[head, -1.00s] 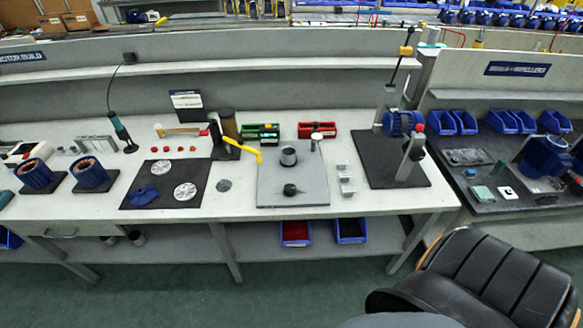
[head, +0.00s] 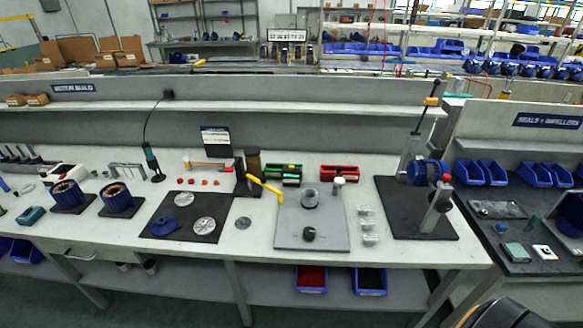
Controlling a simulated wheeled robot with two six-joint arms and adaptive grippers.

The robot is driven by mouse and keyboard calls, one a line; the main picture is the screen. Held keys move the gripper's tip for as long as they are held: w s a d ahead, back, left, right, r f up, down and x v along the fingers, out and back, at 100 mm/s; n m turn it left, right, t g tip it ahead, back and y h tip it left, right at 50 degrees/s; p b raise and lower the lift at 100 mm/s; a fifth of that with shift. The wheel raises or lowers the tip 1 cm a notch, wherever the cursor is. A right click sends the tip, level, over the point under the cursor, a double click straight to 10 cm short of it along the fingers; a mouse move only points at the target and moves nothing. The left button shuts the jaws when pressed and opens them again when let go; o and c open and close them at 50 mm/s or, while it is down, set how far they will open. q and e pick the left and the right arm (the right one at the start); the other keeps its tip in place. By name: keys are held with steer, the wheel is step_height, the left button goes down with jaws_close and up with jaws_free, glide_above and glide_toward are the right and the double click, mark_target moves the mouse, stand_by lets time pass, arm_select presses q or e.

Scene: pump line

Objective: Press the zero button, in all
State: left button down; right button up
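I cannot make out a button marked zero in the head view. A white boxy device with a red part (head: 64,172) stands at the left of the bench behind the blue motor housings; its details are too small to read. A small white square item with a dark middle (head: 545,252) lies on the dark right-hand bench, beside a pale green block (head: 516,251). Neither of my grippers is in view.
The long white bench (head: 265,255) holds a dark mat (head: 160,233) with metal discs, a grey plate (head: 290,235) with a cylinder, and a press (head: 428,172) on a black base.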

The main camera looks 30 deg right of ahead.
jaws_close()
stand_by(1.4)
